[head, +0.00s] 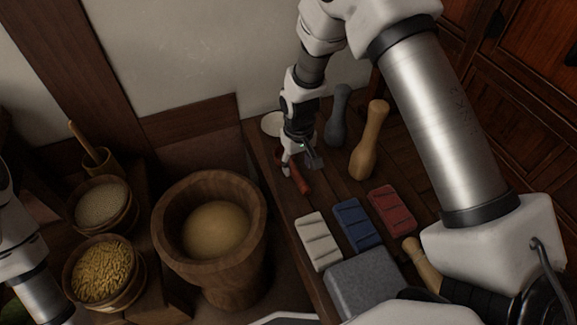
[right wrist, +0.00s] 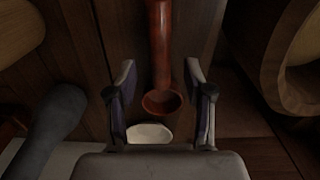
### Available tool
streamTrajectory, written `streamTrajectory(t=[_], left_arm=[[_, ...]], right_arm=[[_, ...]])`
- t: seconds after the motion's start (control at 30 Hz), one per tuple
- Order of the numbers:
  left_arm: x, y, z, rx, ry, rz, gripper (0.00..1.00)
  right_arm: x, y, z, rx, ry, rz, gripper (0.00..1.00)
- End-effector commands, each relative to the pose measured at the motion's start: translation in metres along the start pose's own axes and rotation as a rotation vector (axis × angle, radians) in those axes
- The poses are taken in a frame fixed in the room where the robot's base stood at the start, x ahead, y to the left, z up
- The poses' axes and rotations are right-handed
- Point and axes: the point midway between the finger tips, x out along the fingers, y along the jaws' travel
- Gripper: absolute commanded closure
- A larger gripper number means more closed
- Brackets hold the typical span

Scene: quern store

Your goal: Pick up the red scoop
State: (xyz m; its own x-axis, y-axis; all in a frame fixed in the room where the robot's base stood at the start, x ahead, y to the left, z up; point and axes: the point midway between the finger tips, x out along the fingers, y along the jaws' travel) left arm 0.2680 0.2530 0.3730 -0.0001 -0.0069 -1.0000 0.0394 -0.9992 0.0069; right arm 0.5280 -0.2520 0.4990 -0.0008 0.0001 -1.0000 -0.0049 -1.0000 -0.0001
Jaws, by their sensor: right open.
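The red scoop (head: 301,180) lies on the dark wooden bench top, partly hidden by my right gripper in the head view. My right gripper (head: 301,166) is over it, pointing down, with its jaws apart. In the right wrist view the scoop (right wrist: 160,45) runs between the two open fingers (right wrist: 160,78), its handle toward the top and its round cup near the fingers. The fingers show a gap on both sides of it; I cannot tell how high they are above it. My left arm shows at the left edge, its gripper out of view.
A grey pestle (head: 337,118) and a wooden pestle (head: 369,140) stand right of the gripper. A white dish (head: 271,123) is behind it. White (head: 318,242), blue (head: 356,224) and red (head: 392,209) ridged blocks lie in front. A large wooden mortar (head: 168,225) stands left.

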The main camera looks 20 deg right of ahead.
Motion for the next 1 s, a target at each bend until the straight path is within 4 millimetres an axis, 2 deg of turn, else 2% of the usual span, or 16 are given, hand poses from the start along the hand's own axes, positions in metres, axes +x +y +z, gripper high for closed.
streamTrajectory(t=[0.13, 0.23, 0.47, 0.5, 0.63, 0.67, 1.0], left_arm=[[0.018, 0.000, 0.000, 0.000, 0.000, 0.000, 0.57], [0.024, 0.000, 0.000, 0.000, 0.000, 0.000, 0.57], [0.023, 0.000, 0.000, 0.000, 0.000, 0.000, 0.57], [0.023, 0.000, 0.000, 0.000, 0.000, 0.000, 0.57], [0.023, 0.000, 0.000, 0.000, 0.000, 0.000, 0.57], [0.023, 0.000, 0.000, 0.000, 0.000, 0.000, 0.57], [0.022, 0.000, 0.000, 0.000, 0.000, 0.000, 0.57]], right_arm=[[0.030, 0.000, -0.004, 0.000, -0.001, 0.000, 0.48], [0.045, 0.000, -0.003, 0.000, -0.002, 0.000, 0.48], [0.047, 0.000, -0.004, 0.000, 0.001, 0.000, 0.48], [0.047, 0.000, -0.004, 0.000, 0.001, 0.000, 0.51], [0.047, 0.000, -0.004, 0.000, 0.001, 0.000, 0.97], [0.047, 0.000, -0.004, 0.000, 0.001, 0.000, 1.00], [0.045, 0.000, -0.004, 0.000, 0.001, 0.000, 1.00]])
